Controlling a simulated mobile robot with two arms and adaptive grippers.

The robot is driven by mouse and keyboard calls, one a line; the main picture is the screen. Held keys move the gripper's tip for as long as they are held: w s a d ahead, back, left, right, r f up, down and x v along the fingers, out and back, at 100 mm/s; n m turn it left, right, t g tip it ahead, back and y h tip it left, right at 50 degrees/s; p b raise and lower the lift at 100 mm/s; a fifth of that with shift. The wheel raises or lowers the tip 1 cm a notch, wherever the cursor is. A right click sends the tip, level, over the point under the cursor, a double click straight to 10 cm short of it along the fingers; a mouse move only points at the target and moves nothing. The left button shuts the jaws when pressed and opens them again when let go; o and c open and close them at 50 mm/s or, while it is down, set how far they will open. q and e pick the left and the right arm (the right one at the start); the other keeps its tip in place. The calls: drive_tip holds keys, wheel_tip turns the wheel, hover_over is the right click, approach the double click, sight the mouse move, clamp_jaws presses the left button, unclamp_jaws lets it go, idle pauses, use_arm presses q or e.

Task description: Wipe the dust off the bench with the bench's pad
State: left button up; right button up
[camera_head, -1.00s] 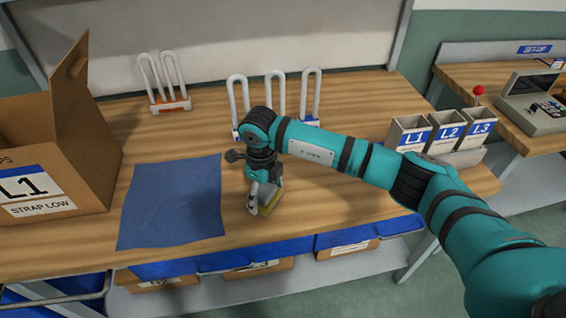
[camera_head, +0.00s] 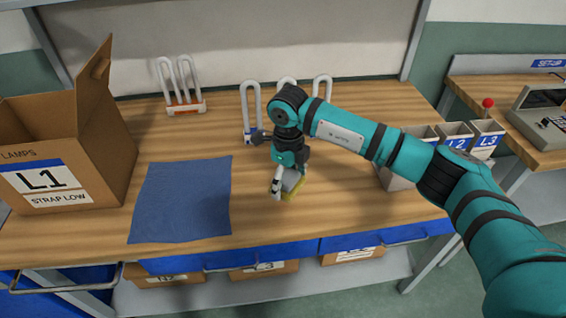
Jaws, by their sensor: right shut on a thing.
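The wooden bench (camera_head: 330,215) fills the middle of the head view. My right gripper (camera_head: 284,186) points down over the bench, right of the blue mat. It is shut on the pad (camera_head: 293,190), which is yellowish below and grey above and is partly hidden by the fingers. The pad is at or just above the bench top; I cannot tell if it touches. I cannot make out any dust on the wood. My left gripper is not in view.
A blue mat (camera_head: 182,202) lies left of the gripper. An open L1 carton (camera_head: 95,150) stands at the left. White U-shaped lamps (camera_head: 180,85) stand along the back. Labelled bins (camera_head: 455,138) stand at the right, partly behind my arm. Bare wood lies around the pad.

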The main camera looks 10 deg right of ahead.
drive_tip(key=shift+r, duration=0.95)
drive_tip(key=shift+a+r+p, duration=0.1)
drive_tip(key=shift+r+p, duration=0.2)
drive_tip(key=shift+p, duration=0.05)
drive_tip(key=shift+s+f, duration=0.1)
